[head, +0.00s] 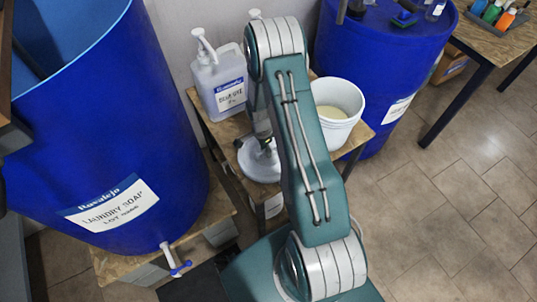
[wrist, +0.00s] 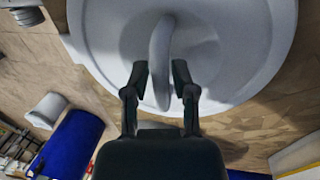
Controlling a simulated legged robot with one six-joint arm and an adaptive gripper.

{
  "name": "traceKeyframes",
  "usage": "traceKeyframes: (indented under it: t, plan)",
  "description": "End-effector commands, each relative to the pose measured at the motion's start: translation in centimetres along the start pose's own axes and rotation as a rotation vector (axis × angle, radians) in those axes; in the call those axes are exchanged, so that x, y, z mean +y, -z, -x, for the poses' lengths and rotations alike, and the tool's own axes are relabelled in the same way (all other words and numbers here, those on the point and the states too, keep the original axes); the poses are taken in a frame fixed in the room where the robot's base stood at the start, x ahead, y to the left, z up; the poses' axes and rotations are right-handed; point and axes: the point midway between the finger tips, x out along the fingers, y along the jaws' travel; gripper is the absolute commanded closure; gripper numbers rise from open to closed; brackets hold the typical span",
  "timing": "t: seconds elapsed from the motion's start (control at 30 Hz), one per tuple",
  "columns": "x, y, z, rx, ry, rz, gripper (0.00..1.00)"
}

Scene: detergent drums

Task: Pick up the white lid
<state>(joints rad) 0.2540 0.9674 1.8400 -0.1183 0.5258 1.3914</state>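The white round lid (head: 258,160) shows in the head view over the small wooden table, partly hidden by my arm. In the wrist view the lid (wrist: 240,55) fills the top, with its curved white handle (wrist: 160,50) running down the middle. My gripper (wrist: 160,76) has its two dark fingers apart, one on each side of the handle's lower end. Narrow gaps seem to show between fingers and handle. In the head view my gripper is mostly hidden behind my arm, above the lid.
A white bucket (head: 338,108) with pale contents stands right of my arm on the small wooden table (head: 226,132). A pump jug (head: 218,82) stands behind the lid. A large blue drum (head: 95,130) is at left, another blue drum (head: 375,55) behind right. Floor at right is clear.

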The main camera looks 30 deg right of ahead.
Motion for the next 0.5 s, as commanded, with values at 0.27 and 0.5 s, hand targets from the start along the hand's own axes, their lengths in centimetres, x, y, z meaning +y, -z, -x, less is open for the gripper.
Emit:
traceKeyframes:
  t: [0.27, 0.5]
  plan:
    - [0.0, -0.05, 0.01, 0.0, -0.001, 0.0, 1.0]
    - [0.07, -0.02, 0.66, 0.001, 0.001, 0.0, 1.0]
